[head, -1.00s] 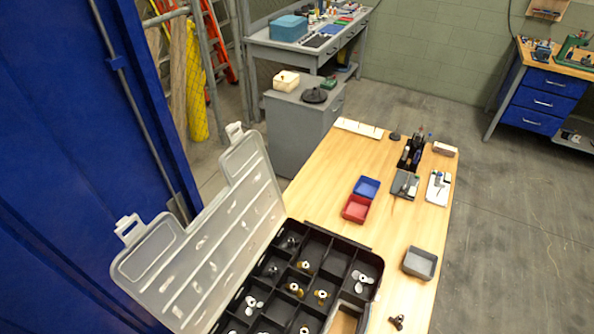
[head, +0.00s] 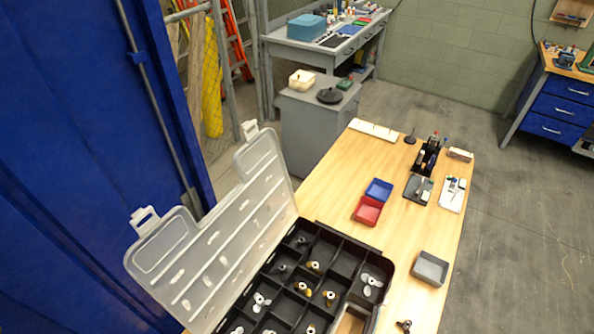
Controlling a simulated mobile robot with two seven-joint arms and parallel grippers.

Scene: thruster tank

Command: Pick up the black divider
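A black compartment box (head: 334,274) sits on the wooden table at the bottom of the head view, with its clear lid (head: 215,232) open to the left. Black walls split it into compartments, several holding small propellers. A thin dark strip (head: 350,238) runs along the box's far edge; I cannot tell whether it is a loose black divider or part of the box. No other black divider stands out clearly. The near part of the box is cut off by the frame. Neither of my grippers is in view.
The wooden table (head: 330,185) holds a blue bin (head: 379,190), a red bin (head: 367,211), a grey bin (head: 430,268) and a black holder with tools (head: 427,156). A small dark propeller (head: 404,326) lies at the near right. A blue wall stands left.

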